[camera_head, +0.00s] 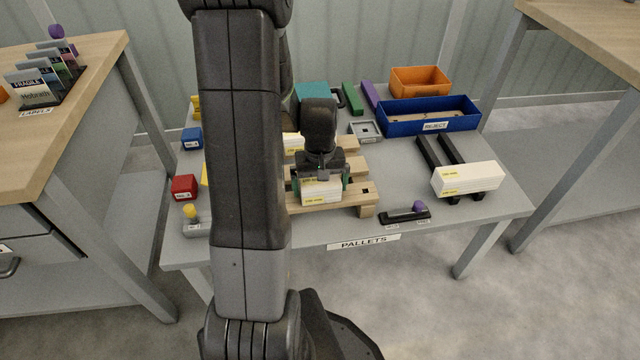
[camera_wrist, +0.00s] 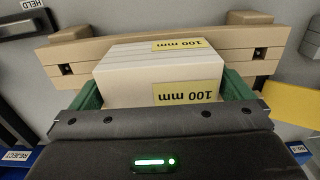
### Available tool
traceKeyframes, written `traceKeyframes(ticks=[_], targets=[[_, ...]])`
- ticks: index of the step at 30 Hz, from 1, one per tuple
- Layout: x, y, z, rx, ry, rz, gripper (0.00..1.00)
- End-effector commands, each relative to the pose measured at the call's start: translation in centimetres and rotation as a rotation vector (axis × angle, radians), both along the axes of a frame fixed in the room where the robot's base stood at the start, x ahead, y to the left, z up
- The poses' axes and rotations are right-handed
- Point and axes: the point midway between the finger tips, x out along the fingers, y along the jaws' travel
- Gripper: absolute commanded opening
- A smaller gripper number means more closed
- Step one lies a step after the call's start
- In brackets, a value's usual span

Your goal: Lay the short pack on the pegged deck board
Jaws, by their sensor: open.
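The short pack (camera_head: 322,191) is a white stack with yellow labels, and it reads 100 mm in the wrist view (camera_wrist: 150,78). It sits at the front deck board (camera_head: 356,198) of a wooden pallet, whose dark square holes show on both sides of the pack in the wrist view (camera_wrist: 270,68). My gripper (camera_head: 320,181) points down over the pack. Its green fingers stand open on either side of the pack, with a narrow gap visible at the right finger in the wrist view. The pack's underside is hidden, so I cannot tell its contact with the board.
A longer white pack (camera_head: 467,179) rests on black rails (camera_head: 431,151) at right. Another pale pack (camera_head: 293,142) lies farther back on the pallet. A blue reject tray (camera_head: 428,115) and orange bin (camera_head: 420,81) stand behind. Red (camera_head: 184,187) and blue (camera_head: 191,138) blocks are at left.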

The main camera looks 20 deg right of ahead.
Motion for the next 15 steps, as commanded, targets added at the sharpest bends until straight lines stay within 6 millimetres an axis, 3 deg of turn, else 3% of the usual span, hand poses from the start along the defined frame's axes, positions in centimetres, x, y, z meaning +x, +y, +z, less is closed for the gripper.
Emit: traceKeyframes(ticks=[5, 15], targets=[[0.1, 0.0, 2.1, -0.002, -0.005, 0.000, 1.00], [0.1, 0.0, 9.8, -0.002, -0.006, 0.000, 1.00]])
